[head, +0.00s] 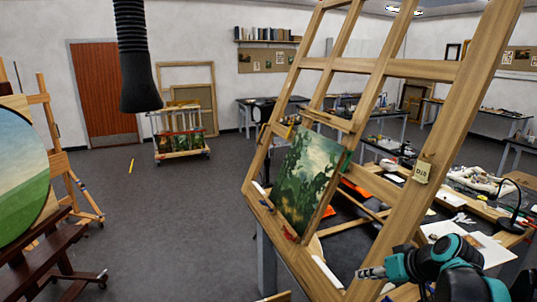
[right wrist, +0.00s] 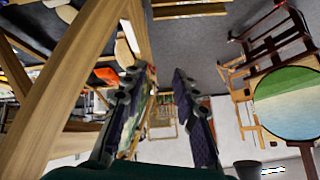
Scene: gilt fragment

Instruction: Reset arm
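My right arm comes in at the lower right of the head view, in teal and black. My right gripper (head: 372,272) points left beside the lower right part of a large wooden easel (head: 442,118). In the right wrist view the two dark fingers of the right gripper (right wrist: 163,75) stand apart, with nothing held between them. The easel's beam (right wrist: 65,90) runs close along their left side; I cannot tell whether they touch. My left gripper is not in view.
A green landscape painting (head: 302,180) leans on the easel. Cluttered worktables (head: 480,205) stand behind it at right. A round landscape painting (head: 22,175) is at far left, and a wheeled rack (head: 182,152) farther back. The floor (head: 170,225) between them is mostly clear.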

